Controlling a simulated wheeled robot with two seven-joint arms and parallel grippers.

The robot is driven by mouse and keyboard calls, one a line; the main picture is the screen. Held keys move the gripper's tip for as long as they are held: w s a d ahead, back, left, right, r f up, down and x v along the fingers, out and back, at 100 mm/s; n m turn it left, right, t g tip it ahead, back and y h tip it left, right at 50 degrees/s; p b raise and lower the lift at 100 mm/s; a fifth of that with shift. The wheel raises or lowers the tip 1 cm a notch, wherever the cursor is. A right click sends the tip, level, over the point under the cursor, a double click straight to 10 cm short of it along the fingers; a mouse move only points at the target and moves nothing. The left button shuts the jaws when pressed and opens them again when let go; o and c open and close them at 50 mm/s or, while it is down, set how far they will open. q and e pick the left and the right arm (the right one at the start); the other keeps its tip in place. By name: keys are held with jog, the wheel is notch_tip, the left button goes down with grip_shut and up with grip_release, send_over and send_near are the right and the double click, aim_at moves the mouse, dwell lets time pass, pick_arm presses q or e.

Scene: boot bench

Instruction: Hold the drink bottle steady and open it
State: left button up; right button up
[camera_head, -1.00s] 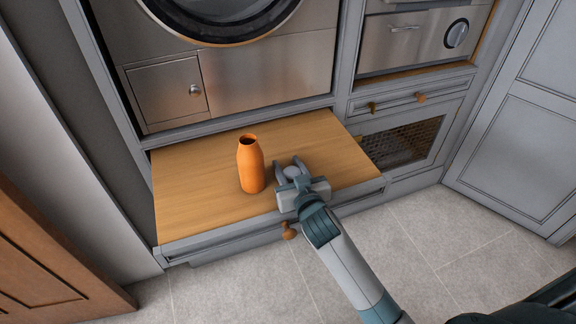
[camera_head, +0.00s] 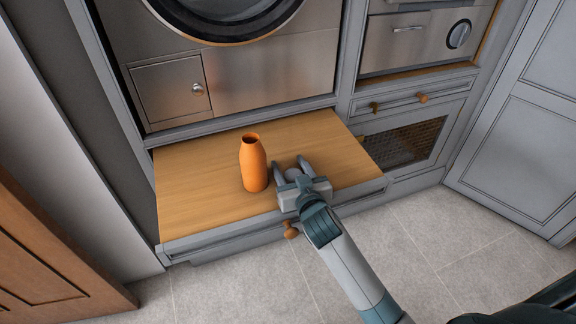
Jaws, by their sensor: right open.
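The orange drink bottle (camera_head: 253,164) stands upright on the wooden pull-out board. Its top shows a dark round opening with an orange rim, and I see no cap on it. My right gripper (camera_head: 291,163) is open just to the right of the bottle, low over the board, and looks apart from it. A small rounded grey thing (camera_head: 295,174) shows between its fingers; I cannot tell if it is a cap or part of the gripper. My left gripper is not in view.
The wooden board (camera_head: 190,190) is otherwise bare, with free room left of the bottle. A steel appliance front (camera_head: 265,75) rises behind it. A drawer with wooden knobs (camera_head: 421,98) and a mesh-front cabinet (camera_head: 405,145) stand to the right.

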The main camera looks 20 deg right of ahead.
jog(key=shift+s+d, duration=0.15)
jog(key=shift+d, duration=0.05)
jog(key=s+r, duration=0.1)
jog(key=s, duration=0.6)
jog(key=s+r, duration=0.1)
jog(key=s, duration=0.3)
jog(key=shift+s+a+r, duration=0.15)
jog(key=shift+a+r, duration=0.05)
jog(key=shift+r, duration=0.15)
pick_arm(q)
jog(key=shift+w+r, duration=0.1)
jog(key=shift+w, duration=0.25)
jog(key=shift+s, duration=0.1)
